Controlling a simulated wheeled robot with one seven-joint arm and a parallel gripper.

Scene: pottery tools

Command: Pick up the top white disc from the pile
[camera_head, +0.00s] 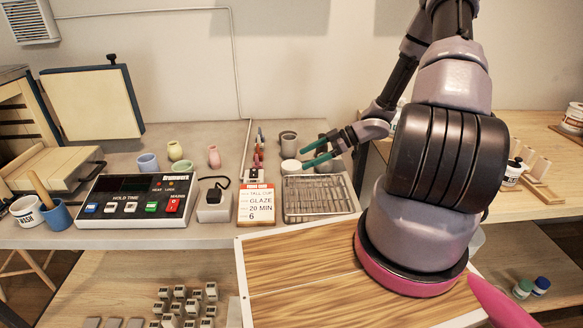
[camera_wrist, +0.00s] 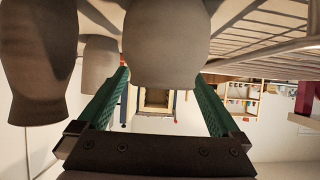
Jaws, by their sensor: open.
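In the wrist view the open fingers (camera_wrist: 166,84) show nothing held, and I cannot make out the white disc for sure there.
A grey cup (camera_head: 288,144) stands right behind the pile. Grey rounded vessels (camera_wrist: 165,45) hang into the top of the wrist view, close to the fingers. The metal rack (camera_head: 318,196) lies in front, and a glaze card (camera_head: 256,205) and small coloured tools (camera_head: 257,160) are to the left.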

